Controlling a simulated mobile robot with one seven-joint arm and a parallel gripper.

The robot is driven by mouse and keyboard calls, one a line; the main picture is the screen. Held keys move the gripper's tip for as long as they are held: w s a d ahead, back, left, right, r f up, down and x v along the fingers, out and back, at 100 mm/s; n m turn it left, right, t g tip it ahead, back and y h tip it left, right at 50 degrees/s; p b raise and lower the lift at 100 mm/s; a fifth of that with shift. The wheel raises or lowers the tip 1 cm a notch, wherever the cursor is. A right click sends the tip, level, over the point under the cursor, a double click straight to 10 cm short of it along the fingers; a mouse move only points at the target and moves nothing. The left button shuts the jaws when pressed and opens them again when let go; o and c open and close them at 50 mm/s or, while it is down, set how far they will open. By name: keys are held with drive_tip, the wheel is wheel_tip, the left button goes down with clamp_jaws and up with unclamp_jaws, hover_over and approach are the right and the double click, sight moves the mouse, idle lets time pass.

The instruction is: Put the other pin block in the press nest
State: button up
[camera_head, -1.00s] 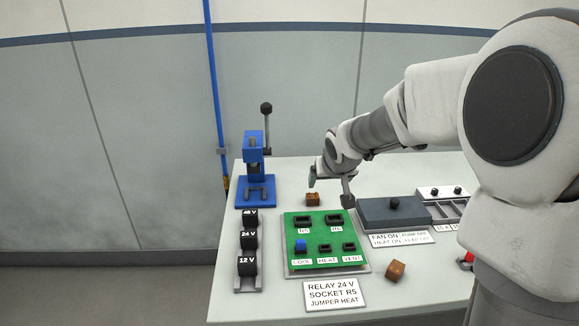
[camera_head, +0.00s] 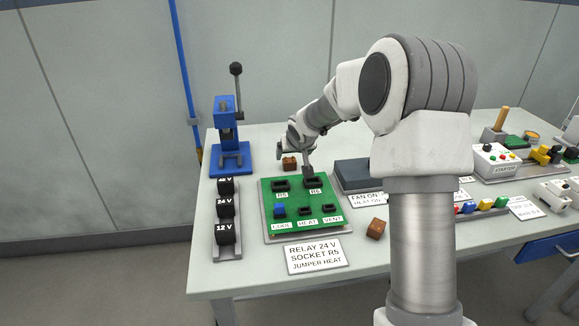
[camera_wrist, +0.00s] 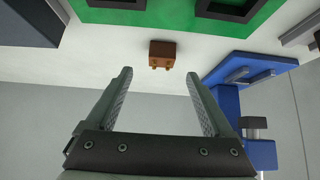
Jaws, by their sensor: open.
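One brown pin block (camera_head: 289,163) sits on the table just behind the green board; it also shows in the wrist view (camera_wrist: 162,54), with small pins on one side. A second brown block (camera_head: 376,229) lies at the right front of the board. The blue press (camera_head: 226,130) stands at the back left with its lever up. Its base, with the nest (camera_head: 231,156), looks empty; the base also shows in the wrist view (camera_wrist: 250,68). My gripper (camera_wrist: 160,75) is open and empty. In the head view it is above the table, near the first block, and apart from it.
The green board (camera_head: 303,209) carries sockets and a blue part. A relay rack (camera_head: 227,222) stands left of it. A grey box (camera_head: 352,175) is to the right. A label card (camera_head: 314,256) lies in front. Switch boxes (camera_head: 496,157) stand farther right.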

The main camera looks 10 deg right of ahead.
sight(290, 160)
drive_tip(key=shift+b+x, duration=0.45)
drive_tip(key=shift+x, duration=2.3)
drive_tip(key=shift+a+r, duration=0.1)
drive_tip(key=shift+c, duration=0.2)
clamp_jaws()
